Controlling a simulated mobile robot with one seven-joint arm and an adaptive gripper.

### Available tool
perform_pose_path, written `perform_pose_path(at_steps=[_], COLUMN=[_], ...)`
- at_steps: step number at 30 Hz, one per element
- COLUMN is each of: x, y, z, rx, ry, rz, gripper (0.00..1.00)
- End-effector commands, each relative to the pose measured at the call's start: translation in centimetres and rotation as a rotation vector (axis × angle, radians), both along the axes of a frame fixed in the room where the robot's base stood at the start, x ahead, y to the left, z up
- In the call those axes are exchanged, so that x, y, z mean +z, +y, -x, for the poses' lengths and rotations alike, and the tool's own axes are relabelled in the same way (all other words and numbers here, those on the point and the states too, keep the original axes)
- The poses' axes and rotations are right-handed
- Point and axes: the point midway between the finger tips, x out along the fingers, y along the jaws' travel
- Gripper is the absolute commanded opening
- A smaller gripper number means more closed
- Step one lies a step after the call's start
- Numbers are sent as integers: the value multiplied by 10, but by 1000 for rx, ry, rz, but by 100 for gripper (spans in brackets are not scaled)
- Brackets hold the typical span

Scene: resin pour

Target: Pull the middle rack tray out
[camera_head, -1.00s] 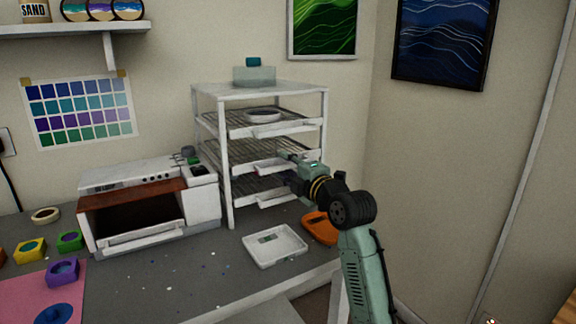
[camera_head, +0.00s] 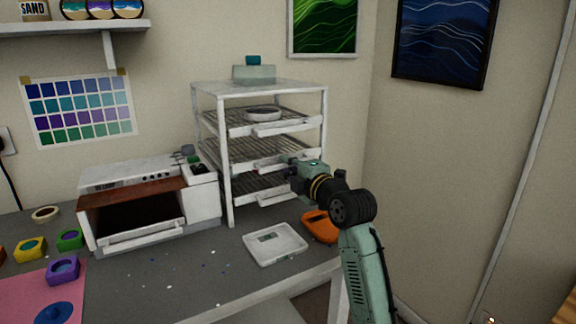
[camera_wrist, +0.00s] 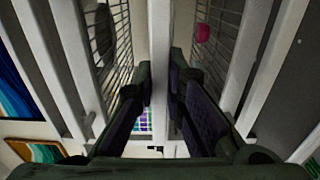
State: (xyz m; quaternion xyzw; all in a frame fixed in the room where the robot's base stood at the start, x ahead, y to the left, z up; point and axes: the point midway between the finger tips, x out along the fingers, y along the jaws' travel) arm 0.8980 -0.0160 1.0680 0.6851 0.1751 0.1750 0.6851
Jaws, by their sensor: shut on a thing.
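The white rack (camera_head: 226,160) stands on the bench with several shelves. The middle tray (camera_head: 262,167) is a wire tray with a white front handle and sits in the rack below the top tray. My gripper (camera_head: 290,171) is at the right part of that handle and covers some of it. In the wrist view, my gripper's dark fingers (camera_wrist: 162,78) are shut on a white bar (camera_wrist: 160,40), the middle tray's handle, one finger on each side. The wire grids of the trays show on both sides of it.
The bottom tray (camera_head: 256,199) is below. A white scale (camera_head: 274,254) and an orange item (camera_head: 319,228) lie in front of the rack. The oven (camera_head: 150,242) stands to the left.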

Motion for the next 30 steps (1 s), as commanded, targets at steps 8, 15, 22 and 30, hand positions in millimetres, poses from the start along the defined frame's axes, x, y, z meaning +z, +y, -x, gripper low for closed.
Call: perform_pose_path(at_steps=[8, 15, 22, 30], x=[-1, -5, -6, -3], y=[-2, -19, -49, -78], z=[2, 33, 88, 142], rx=[-1, -2, -3, -2], ry=[-2, -5, -6, -2], rz=[-1, -1, 1, 1], gripper=[0, 0, 0, 0])
